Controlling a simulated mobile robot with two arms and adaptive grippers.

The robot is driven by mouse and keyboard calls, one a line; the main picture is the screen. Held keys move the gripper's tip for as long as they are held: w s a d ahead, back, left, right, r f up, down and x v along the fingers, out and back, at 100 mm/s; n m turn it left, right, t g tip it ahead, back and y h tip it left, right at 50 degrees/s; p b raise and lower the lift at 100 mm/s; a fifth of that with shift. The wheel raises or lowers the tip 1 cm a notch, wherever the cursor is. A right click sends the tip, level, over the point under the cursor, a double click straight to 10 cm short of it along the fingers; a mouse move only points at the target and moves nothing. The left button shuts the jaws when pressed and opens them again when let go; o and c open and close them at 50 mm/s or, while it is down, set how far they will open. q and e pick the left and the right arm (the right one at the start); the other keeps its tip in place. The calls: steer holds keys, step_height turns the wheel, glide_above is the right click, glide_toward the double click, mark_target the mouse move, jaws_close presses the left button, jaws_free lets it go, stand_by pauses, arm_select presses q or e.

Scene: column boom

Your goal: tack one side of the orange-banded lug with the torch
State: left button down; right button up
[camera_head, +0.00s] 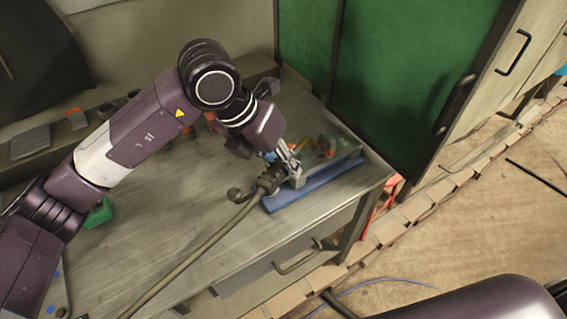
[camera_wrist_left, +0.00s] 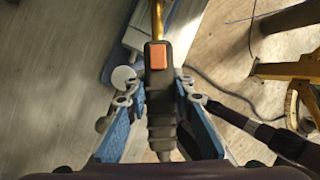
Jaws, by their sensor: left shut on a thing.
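My left gripper (camera_head: 285,165) is over the right end of the workbench, shut on the torch. In the left wrist view the gripper (camera_wrist_left: 160,102) has its blue-padded fingers on either side of the torch's dark handle (camera_wrist_left: 158,85). The handle has an orange trigger, and a gold neck leads away past the upper edge. The torch's tip is out of that view. In the head view, small red-orange and yellow parts (camera_head: 325,146) show just beyond the gripper; I cannot tell which is the orange-banded lug. My right gripper is not in view.
A blue bar (camera_head: 315,184) lies along the bench's right end, beside a grey metal piece. The torch's cable (camera_head: 190,258) runs down-left across the workbench (camera_head: 160,215). A green panel (camera_head: 400,75) stands behind. The bench's middle is mostly clear.

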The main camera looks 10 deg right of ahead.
arm_select(q)
steer(key=shift+r, duration=0.15)
steer(key=shift+d+p+v, duration=0.2)
steer(key=shift+p+v, duration=0.45)
steer(key=shift+v, duration=0.6)
steer(key=shift+d+p+v, duration=0.15)
steer(key=shift+p+v, duration=0.45)
steer(key=shift+v, duration=0.6)
steer(key=shift+d+p+v, duration=0.1)
steer(key=shift+p+v, duration=0.25)
steer(key=shift+v, duration=0.6)
steer(key=shift+d+p+v, duration=0.15)
steer(key=shift+p+v, duration=0.2)
steer(key=shift+v, duration=0.65)
steer(key=shift+s+r, duration=0.1)
steer(key=shift+s, duration=0.05)
